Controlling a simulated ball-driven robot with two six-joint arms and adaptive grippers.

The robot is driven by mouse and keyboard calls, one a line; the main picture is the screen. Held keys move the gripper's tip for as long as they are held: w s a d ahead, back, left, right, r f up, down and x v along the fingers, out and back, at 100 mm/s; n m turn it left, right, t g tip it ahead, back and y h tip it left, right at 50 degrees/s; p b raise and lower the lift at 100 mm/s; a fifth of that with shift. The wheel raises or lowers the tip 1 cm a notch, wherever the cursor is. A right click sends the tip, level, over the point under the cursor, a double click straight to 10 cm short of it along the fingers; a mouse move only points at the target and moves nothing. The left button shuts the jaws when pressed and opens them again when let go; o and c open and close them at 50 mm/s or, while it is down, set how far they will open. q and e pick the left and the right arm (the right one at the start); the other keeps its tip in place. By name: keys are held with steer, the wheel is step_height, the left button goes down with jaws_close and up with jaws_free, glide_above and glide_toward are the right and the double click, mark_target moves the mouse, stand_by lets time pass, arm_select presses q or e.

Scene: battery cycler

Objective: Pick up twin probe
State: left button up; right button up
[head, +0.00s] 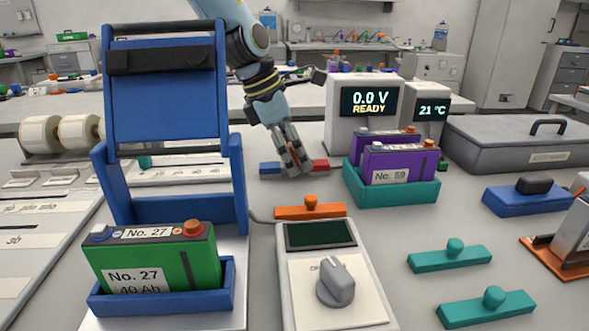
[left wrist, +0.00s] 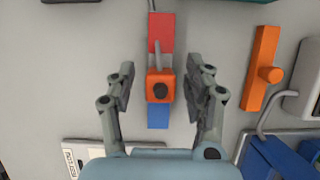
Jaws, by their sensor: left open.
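The twin probe lies on the table, with a red end (head: 320,166) and a blue end (head: 270,168) in the head view. In the left wrist view its orange middle block (left wrist: 152,86) with a dark round top sits between the red end (left wrist: 160,32) and the blue end (left wrist: 158,116). My left gripper (head: 294,164) points down over the probe and hides its middle in the head view. In the left wrist view the left gripper (left wrist: 166,78) is open, one finger on each side of the orange block, with gaps on both sides. My right gripper is not in view.
An orange bar with a knob (head: 310,212) lies in front of the probe. A teal tray (head: 400,192) with purple batteries and a white display unit (head: 363,135) stand right and behind. A blue stand (head: 160,100) with a green battery (head: 157,258) is at left.

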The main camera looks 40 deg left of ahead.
arm_select(q)
steer(key=c, duration=0.4)
jaws_close()
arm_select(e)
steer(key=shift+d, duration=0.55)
arm_select(q)
steer(key=shift+r, duration=0.15)
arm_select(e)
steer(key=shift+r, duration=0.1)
arm_select(q)
step_height(320, 180, up, 9)
steer(key=p, duration=0.4)
steer(key=shift+r, duration=0.4)
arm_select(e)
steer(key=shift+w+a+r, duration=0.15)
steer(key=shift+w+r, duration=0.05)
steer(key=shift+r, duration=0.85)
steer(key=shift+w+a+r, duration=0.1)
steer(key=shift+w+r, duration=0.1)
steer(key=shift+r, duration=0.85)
